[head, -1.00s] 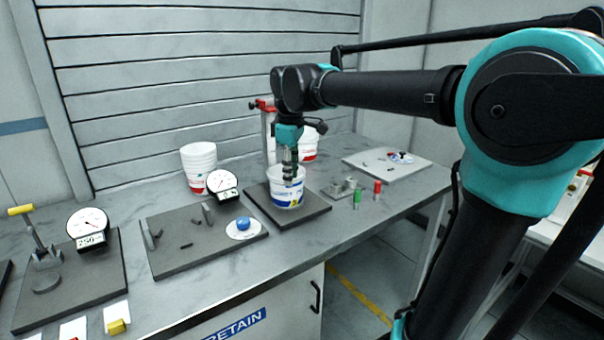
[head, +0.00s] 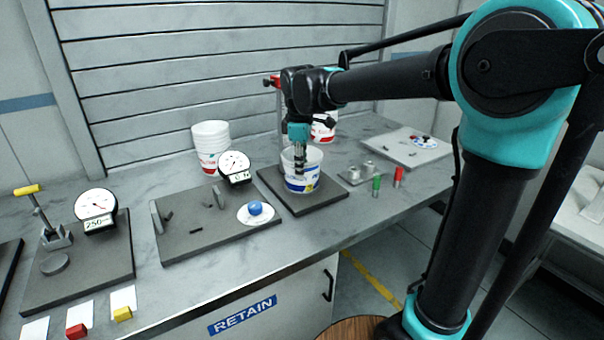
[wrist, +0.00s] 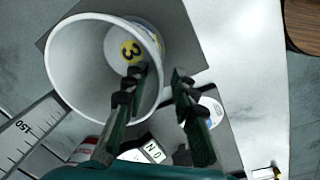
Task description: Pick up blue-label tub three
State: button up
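A white tub (head: 301,184) with a blue and yellow label stands upright on a dark square plate (head: 327,196) on the bench. In the wrist view the tub (wrist: 75,62) is open and empty, with a yellow disc bearing a black 3 (wrist: 130,50) on its inner bottom. My gripper (head: 300,172) points down at the tub. In the wrist view my gripper (wrist: 161,74) is open, one finger inside the tub and the other outside, with the tub wall between them. I cannot tell whether either finger touches the wall.
Stacked white tubs (head: 211,140) and a dial gauge (head: 235,167) stand left of the plate. A red-labelled tub (head: 324,128) is behind. Green (head: 376,187) and red (head: 398,177) cylinders stand to the right. A blue knob (head: 255,208) sits at front left.

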aim_at(301, 193)
jog(key=shift+w+a+f, duration=0.1)
jog(key=shift+w+f, duration=0.05)
jog(key=shift+f, duration=1.3)
jog(key=shift+w+f, duration=0.15)
jog(key=shift+f, duration=1.3)
jog(key=shift+c, duration=0.2)
grip_shut()
